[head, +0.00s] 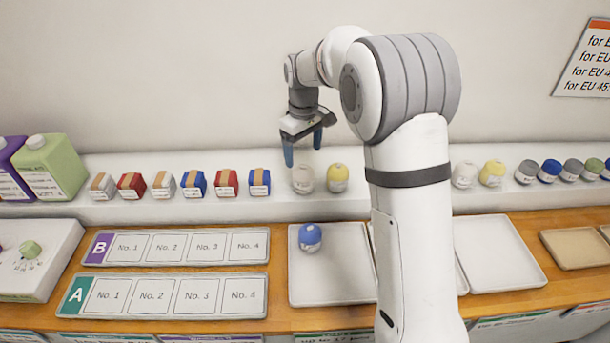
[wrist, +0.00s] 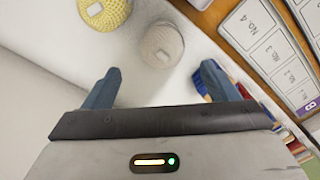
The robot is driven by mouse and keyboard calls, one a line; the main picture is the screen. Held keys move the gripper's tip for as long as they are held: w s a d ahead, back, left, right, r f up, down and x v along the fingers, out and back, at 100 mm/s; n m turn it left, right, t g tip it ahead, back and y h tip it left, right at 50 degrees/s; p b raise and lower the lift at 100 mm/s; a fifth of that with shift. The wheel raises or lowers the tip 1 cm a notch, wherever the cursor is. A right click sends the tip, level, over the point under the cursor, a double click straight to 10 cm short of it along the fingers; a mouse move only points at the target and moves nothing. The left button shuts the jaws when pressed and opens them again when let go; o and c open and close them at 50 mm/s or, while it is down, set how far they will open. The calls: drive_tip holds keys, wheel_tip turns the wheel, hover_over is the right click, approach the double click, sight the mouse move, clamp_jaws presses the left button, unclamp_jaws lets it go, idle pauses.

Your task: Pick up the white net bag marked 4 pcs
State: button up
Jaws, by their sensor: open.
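A round off-white net bag (head: 303,180) with a small pale label stands on the white ledge (head: 240,207), left of a yellow bag (head: 338,179). The off-white bag also shows in the wrist view (wrist: 161,44), and its label is too small to read. Another whitish bag (head: 464,175) stands on the ledge right of my arm, its label also unreadable. My gripper (head: 303,149) is above the first off-white bag, with its two blue fingers spread and nothing between them. In the wrist view my gripper (wrist: 160,74) has the off-white bag just ahead of its fingertips, apart from them.
Red, blue and grey boxes (head: 194,183) line the ledge to the left, the closest a blue one (head: 260,182). A blue bag (head: 310,237) sits in a white tray (head: 335,290) in front. Numbered boards (head: 170,262) lie left of the tray. A wall is behind the ledge.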

sight(303, 167)
drive_tip(key=f, duration=0.2)
drive_tip(key=f+p, duration=0.1)
drive_tip(key=f, duration=0.2)
drive_tip(key=f+p, duration=0.1)
drive_tip(key=f, duration=0.1)
drive_tip(key=shift+s+f, duration=0.25)
drive_tip(key=shift+f, duration=0.15)
drive_tip(key=shift+c, duration=0.2)
drive_tip(key=c, duration=1.1)
